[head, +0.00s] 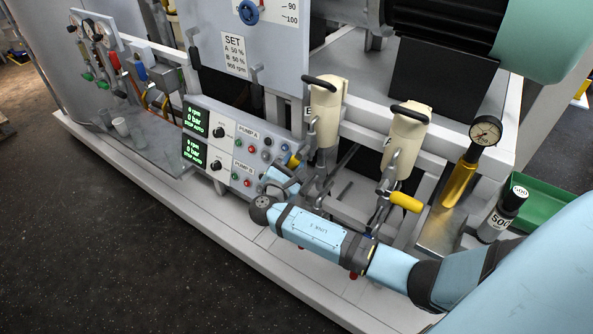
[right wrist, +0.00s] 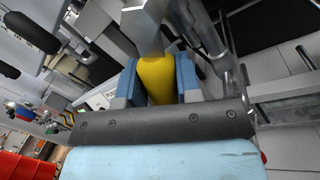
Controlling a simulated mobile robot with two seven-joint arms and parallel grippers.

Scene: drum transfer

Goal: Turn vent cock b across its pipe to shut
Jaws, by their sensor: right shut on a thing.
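Two cream vessels with black handles stand on the frame in the head view. The left one (head: 327,110) has a label that looks like B, and the right one (head: 405,145) looks marked A. My right gripper (head: 283,178) is beside the pipework below the left vessel. It is shut on a yellow cock handle (head: 294,161), largely hidden there. In the right wrist view the yellow handle (right wrist: 157,80) lies between the blue fingers. Its exact angle to the pipe is hard to tell. Another yellow handle (head: 405,202) sticks out right below the right vessel. My left gripper is not in view.
A pump panel (head: 237,150) stands close left of the gripper. A pressure gauge (head: 485,131), a black-topped 500 weight (head: 500,214) and a green tray (head: 545,205) are at the right. The dark floor (head: 120,250) in front is clear.

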